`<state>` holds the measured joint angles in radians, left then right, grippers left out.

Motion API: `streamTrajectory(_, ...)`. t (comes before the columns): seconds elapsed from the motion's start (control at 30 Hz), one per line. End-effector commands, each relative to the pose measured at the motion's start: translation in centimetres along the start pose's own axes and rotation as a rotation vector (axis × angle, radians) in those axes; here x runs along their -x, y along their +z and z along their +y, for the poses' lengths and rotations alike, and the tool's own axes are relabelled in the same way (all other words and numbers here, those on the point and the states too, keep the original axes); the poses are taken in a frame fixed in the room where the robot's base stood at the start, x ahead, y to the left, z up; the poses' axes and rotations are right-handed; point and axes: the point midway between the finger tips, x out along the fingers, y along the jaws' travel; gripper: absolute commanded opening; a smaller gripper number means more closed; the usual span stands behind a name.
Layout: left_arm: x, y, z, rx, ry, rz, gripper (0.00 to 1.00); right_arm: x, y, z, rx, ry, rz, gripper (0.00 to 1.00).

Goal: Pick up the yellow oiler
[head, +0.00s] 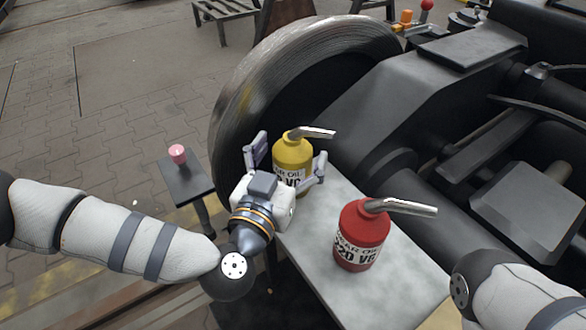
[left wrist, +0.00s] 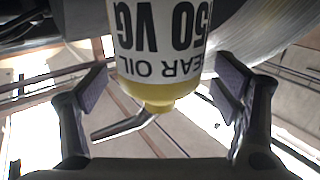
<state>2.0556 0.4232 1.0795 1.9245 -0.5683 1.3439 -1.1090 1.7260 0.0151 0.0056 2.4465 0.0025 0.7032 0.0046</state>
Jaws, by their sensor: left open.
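The yellow oiler (head: 292,153), with a label and a bent metal spout, stands upright on the grey bench top (head: 296,226). My left gripper (head: 288,160) is open, with one finger on each side of the oiler. In the left wrist view the oiler (left wrist: 160,50) appears upside down between the two spread pads of the gripper (left wrist: 160,90), with a gap on each side. The gripper hides part of the oiler's lower body in the head view. My right gripper is out of view.
A red oiler (head: 362,236) with a metal spout stands on the same bench, nearer and to the right. A large steel wheel (head: 240,98) and the dark bogie frame (head: 400,105) rise behind. A small dark stand (head: 187,182) bears a pink item (head: 177,153) at left.

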Motion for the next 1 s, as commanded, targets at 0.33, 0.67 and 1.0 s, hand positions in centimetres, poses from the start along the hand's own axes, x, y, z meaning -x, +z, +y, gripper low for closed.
streamTrajectory(0.33,-1.3,-0.1,0.1,0.001,0.002,0.0,0.77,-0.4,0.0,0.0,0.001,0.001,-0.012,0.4)
streamTrajectory(0.67,-1.3,-0.2,0.1,0.002,0.002,0.003,0.13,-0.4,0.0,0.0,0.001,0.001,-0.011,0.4)
streamTrajectory(1.0,-1.3,-4.4,0.2,-0.002,0.004,0.013,0.13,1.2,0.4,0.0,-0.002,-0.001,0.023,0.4)
